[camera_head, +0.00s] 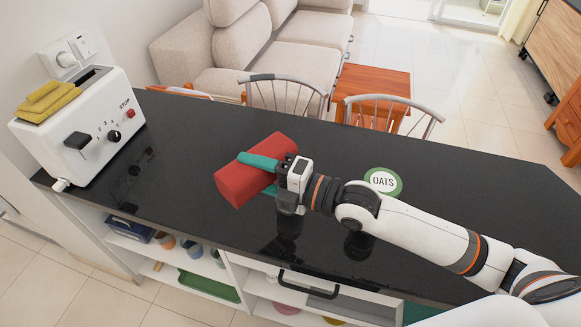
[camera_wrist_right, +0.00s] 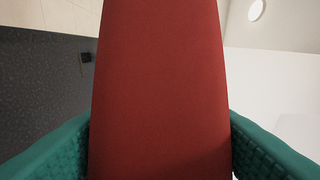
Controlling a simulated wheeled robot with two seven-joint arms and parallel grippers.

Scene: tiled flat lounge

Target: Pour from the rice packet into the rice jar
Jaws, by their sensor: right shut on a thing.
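A red packet (camera_head: 237,184) with no readable label is held by my right gripper (camera_head: 263,175) over the dark counter, left of centre. It lies tilted, its long side running from lower left to upper right. In the right wrist view the red packet (camera_wrist_right: 160,90) fills the middle, with a teal finger (camera_wrist_right: 50,143) on each side. I see no jar marked rice. My left gripper is not in view.
The dark counter (camera_head: 450,165) is clear at the right. Shelves with small items lie below its front edge. Chairs (camera_head: 290,92) and a sofa (camera_head: 310,62) are behind.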

